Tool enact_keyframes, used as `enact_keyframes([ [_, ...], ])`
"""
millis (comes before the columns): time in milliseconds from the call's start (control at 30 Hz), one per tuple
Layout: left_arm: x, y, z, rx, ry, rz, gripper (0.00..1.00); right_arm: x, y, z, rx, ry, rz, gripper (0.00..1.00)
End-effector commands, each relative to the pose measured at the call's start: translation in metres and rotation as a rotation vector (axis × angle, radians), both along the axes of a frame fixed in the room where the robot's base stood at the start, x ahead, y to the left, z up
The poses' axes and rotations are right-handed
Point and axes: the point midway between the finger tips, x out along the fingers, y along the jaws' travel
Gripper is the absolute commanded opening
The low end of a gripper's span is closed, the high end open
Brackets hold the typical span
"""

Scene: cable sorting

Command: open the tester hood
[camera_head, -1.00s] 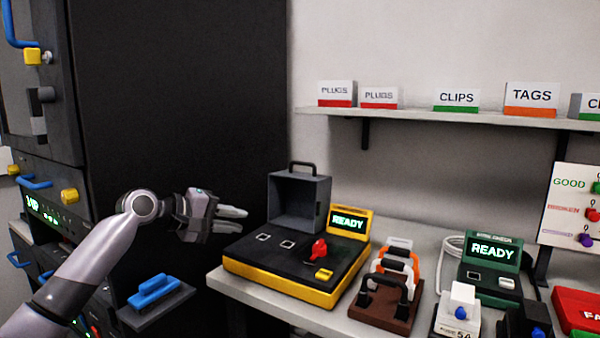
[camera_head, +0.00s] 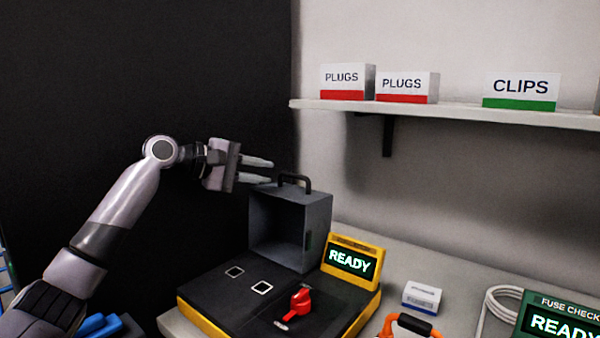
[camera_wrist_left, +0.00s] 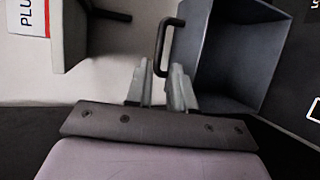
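The tester (camera_head: 225,290) is a yellow-edged black box with two sockets, a red switch (camera_head: 300,301) and a screen (camera_head: 350,262) reading READY. Its grey hood (camera_head: 318,225) stands raised at the back, hollow side facing forward, with a black handle (camera_head: 294,177) on top. The hood (camera_wrist_left: 225,50) is at right there. My right gripper is out of view.
A wall shelf (camera_head: 450,112) with PLUGS and CLIPS boxes is above and to the right. A dark cabinet (camera_head: 120,80) stands behind my left arm. A green fuse checker (camera_head: 560,315) and an orange-handled item (camera_head: 410,325) are at lower right.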

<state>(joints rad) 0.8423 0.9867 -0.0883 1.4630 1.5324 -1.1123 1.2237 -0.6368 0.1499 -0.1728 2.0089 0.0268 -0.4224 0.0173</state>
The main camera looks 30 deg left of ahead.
Motion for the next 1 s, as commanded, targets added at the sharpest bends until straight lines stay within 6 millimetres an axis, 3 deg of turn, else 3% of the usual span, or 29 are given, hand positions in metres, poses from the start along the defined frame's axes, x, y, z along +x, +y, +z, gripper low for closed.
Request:
enact_keyframes([
  [500,0.055,-0.029,-0.017,-0.002,0.000,0.000,0.23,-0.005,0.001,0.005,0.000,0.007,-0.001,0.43],
  [867,0.060,-0.032,-0.020,0.000,0.000,0.000,0.23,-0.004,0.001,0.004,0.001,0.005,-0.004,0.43],
  [933,0.060,-0.031,-0.020,0.000,0.000,0.000,0.00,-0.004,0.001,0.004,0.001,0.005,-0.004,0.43],
  [1000,0.060,-0.032,-0.020,0.000,0.000,0.000,0.00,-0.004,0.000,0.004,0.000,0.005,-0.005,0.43],
])
